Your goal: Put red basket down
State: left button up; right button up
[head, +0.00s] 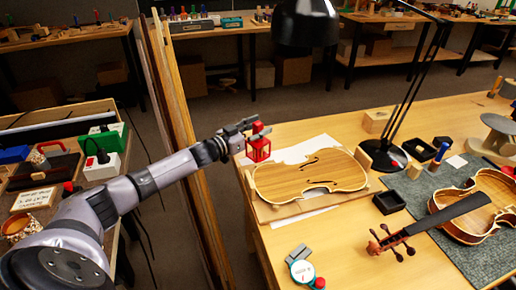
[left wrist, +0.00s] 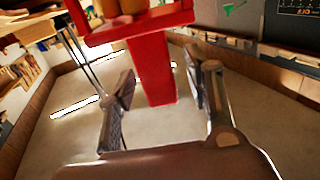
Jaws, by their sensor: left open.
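The red basket (head: 259,150) is a small open-sided frame with a red top part, at the back left corner of the workbench (head: 350,262), beside the pale wooden violin plate (head: 312,176). My left gripper (head: 250,130) reaches it from the left at the height of its top. In the left wrist view the red basket (left wrist: 152,62) shows as a red bar running between the two fingers of the left gripper (left wrist: 160,78). The fingers are open, with a gap on both sides of the bar. The head view is too small to tell what the basket's base rests on. My right gripper is out of view.
A black desk lamp (head: 384,155) stands behind the plate. A violin body (head: 480,205) lies on a grey mat at the right, with a neck and scroll (head: 430,222) beside it. Tall boards (head: 178,110) stand left of the bench. The bench's front middle is mostly bare.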

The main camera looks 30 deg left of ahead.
pick_arm(q)
jog(key=shift+c, duration=0.4)
grip_shut()
dwell(0.5)
